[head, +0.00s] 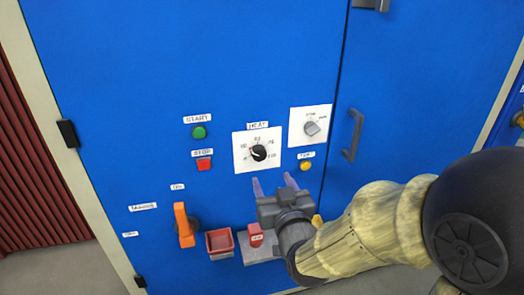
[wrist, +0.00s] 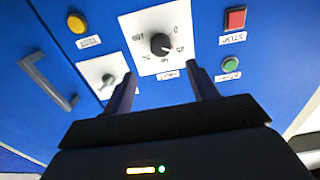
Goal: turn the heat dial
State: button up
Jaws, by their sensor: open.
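The heat dial (head: 259,153) is a black round knob on a white square plate with printed marks, under a label reading HEAT. It also shows in the wrist view (wrist: 161,44), upside down, beyond the fingertips. My gripper (head: 272,184) is open and empty, with its two fingers apart and pointing toward the panel. It is below and slightly right of the dial in the head view. In the wrist view the dial lies between the lines of the two fingers and apart from them. Nothing hides the dial.
A grey selector knob (head: 311,128) on a white plate and a yellow button (head: 306,166) are right of the dial. Green (head: 199,132) and red (head: 204,164) buttons are left. An orange lever (head: 184,225), a red bin (head: 220,243) and a door handle (head: 353,136) stick out nearby.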

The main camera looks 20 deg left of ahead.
aim_at(260, 157)
jog(key=shift+w+a+r+p, duration=0.25)
jog(key=shift+w+p, duration=0.1)
jog(key=shift+p, duration=0.9)
jog(key=shift+w+p, duration=0.15)
jog(key=shift+p, duration=0.65)
jog(key=p, duration=0.4)
jog(key=shift+w+a+f, duration=0.1)
jog(key=shift+w+a, duration=0.05)
jog(key=shift+a, duration=0.1)
jog(key=x, duration=0.4)
jog(key=p+x, duration=0.1)
jog(key=x, duration=0.3)
jog(key=shift+w+a+f, duration=0.2)
jog(key=shift+w+f, duration=0.05)
jog(key=shift+w, duration=0.05)
jog(key=c, duration=1)
